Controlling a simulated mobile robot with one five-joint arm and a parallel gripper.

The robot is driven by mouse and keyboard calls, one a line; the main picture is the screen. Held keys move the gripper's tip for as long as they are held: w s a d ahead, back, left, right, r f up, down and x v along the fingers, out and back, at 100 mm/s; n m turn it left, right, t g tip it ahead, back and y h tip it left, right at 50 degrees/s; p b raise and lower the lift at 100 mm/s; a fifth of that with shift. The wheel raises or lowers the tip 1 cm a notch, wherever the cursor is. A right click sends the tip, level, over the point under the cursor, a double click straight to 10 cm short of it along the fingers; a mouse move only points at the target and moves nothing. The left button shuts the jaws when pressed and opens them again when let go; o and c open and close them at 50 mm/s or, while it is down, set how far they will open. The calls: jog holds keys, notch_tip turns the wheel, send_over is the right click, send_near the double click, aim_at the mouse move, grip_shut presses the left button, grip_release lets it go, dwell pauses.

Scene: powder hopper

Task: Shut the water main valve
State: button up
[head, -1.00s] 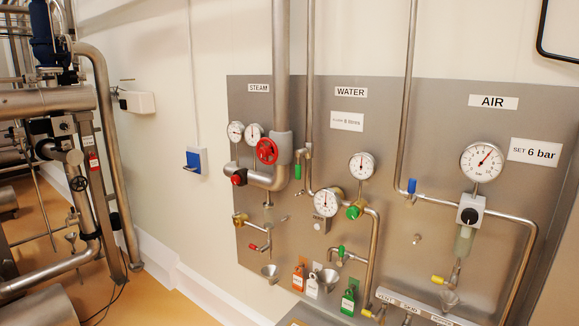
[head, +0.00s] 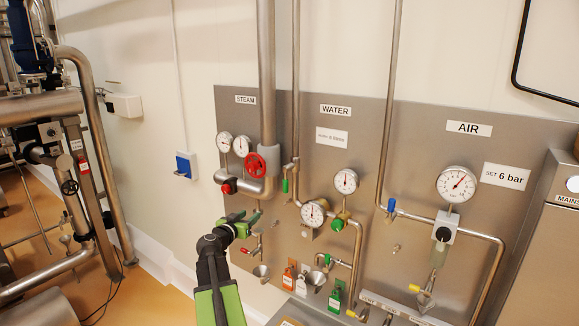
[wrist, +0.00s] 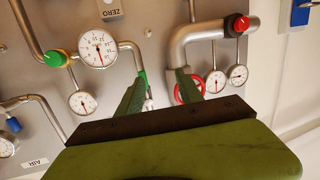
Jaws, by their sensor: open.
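The water main valve is a small green lever (head: 285,186) on the vertical pipe under the WATER sign (head: 335,111). It hangs roughly along the pipe. My gripper (head: 246,220), green with dark parts, is open and empty, in front of the panel, below and left of the lever in the head view. In the wrist view, which is upside down, the two green fingers (wrist: 160,78) stand apart. A green lever (wrist: 141,78) shows just beside the left finger, partly hidden by it. I cannot tell the distance between them.
The red steam handwheel (head: 262,164) and its thick pipe are close by on the left. Water gauges (head: 312,212) and a green knob (head: 338,224) lie to the right. Coloured tags (head: 335,299) hang below. A cabinet (head: 563,200) stands at the far right.

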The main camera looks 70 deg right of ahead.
jog(key=s+d+r+h+p, duration=0.1)
jog(key=s+d+r+h, duration=0.1)
jog(key=s+d+r, duration=0.45)
jog(key=d+f, duration=0.1)
jog(key=d, duration=1.5)
jog(key=shift+s+d+m, duration=0.2)
jog(key=shift+d+m, duration=0.15)
jog(key=shift+m, duration=0.05)
jog(key=shift+c, duration=0.3)
grip_shut()
